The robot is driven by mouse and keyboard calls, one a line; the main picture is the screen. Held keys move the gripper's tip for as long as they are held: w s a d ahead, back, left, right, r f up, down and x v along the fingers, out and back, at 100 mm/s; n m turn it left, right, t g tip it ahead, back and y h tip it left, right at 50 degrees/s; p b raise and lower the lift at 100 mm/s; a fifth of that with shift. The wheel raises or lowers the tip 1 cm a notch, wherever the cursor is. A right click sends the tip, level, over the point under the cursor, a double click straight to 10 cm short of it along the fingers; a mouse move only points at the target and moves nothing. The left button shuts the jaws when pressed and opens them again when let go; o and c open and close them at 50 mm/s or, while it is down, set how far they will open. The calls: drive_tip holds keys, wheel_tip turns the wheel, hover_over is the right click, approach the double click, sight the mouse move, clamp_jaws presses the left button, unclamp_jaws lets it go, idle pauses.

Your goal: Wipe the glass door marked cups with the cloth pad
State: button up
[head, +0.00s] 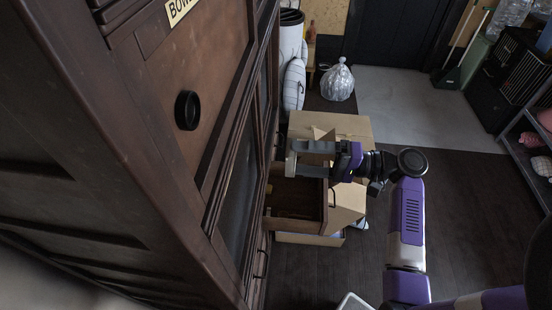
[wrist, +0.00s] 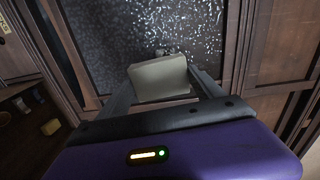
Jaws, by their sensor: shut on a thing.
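My gripper (wrist: 163,82) is shut on a pale beige cloth pad (wrist: 160,76), held between its two fingers. The pad faces a dark, speckled glass door (wrist: 100,40) in a brown wooden frame. I cannot tell whether the pad touches the glass. No label reading cups is legible; a pale label (wrist: 4,26) is cut off at the left edge of the wrist view. In the head view my gripper (head: 300,158) reaches left to the cabinet front, above an open drawer.
The tall dark wooden cabinet (head: 130,150) fills the left, with a round black knob (head: 187,110) and a partly cut label starting "BOW" (head: 179,9). The open drawer (head: 300,199) juts out beneath my gripper. A cardboard box (head: 345,126) stands behind.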

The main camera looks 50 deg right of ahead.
sight(250, 143)
drive_tip(key=w+a+r+p, duration=0.1)
drive_tip(key=w+a+p, duration=0.1)
drive_tip(key=w+a, duration=0.2)
drive_tip(key=shift+w+a+r, duration=0.25)
drive_tip(key=shift+w+a, duration=0.1)
drive_tip(key=shift+a, duration=0.3)
drive_tip(key=shift+x, duration=1)
idle(0.7)
drive_tip(key=shift+d, duration=0.15)
drive_tip(key=shift+w+d+b, duration=0.15)
drive_tip(key=shift+w+d, duration=0.3)
drive_tip(key=shift+d, duration=0.25)
drive_tip(key=shift+w+d+b, duration=0.15)
drive_tip(key=shift+w+d, duration=0.3)
drive_tip(key=shift+d, duration=0.25)
drive_tip(key=shift+w+d, duration=0.15)
drive_tip(key=shift+d, duration=0.05)
drive_tip(key=shift+a, duration=0.1)
